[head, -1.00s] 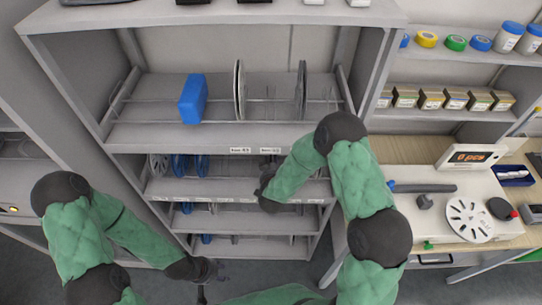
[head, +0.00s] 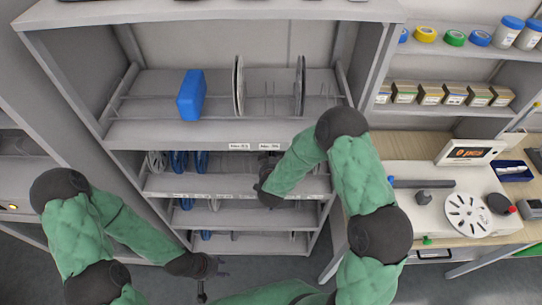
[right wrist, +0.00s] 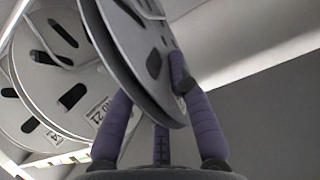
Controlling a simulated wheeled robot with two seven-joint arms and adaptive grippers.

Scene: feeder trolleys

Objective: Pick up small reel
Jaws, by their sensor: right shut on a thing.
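A grey slotted reel (right wrist: 135,55) fills the upper middle of the right wrist view, tilted. My right gripper (right wrist: 160,95) is shut on its lower edge, with its purple fingers on both sides of the rim. In the head view my right gripper (head: 268,170) reaches into the second shelf of the rack; the forearm hides most of it, and the held reel cannot be made out there. My left gripper (head: 212,278) hangs low in front of the rack, away from the reels; its jaw opening is too small to judge.
Other grey reels (right wrist: 40,75) stand close to the left of the held reel. The rack's top shelf (head: 165,135) bears a blue box (head: 191,95) and upright reels. Blue reels (head: 180,162) stand left on the second shelf. A workbench (head: 400,150) with a scale is at right.

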